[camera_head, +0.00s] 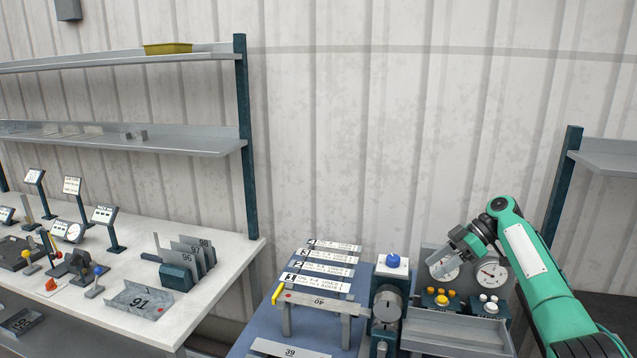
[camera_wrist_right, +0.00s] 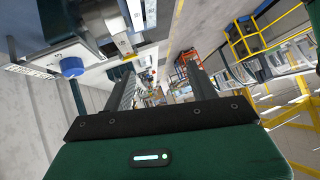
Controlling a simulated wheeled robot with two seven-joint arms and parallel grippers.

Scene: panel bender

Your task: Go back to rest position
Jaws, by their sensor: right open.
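My right gripper (camera_head: 455,262) is in the head view at the right, on a green arm. It is raised in front of the panel with gauges and points left. Its jaws are open and nothing is between them. In the right wrist view its two fingers (camera_wrist_right: 160,92) stand apart with free space between them. A blue knob (camera_head: 393,261) on a white-topped post is just left of the gripper, apart from it; it also shows in the wrist view (camera_wrist_right: 72,67). My left gripper is not in view.
A panel with round gauges (camera_head: 491,273) and yellow and white buttons is close behind and below my right gripper. A rack of numbered plates (camera_head: 318,270) stands left of the post. A white workbench (camera_head: 223,285) and shelves (camera_head: 190,144) are at the left. Another shelf (camera_head: 608,160) is at the right.

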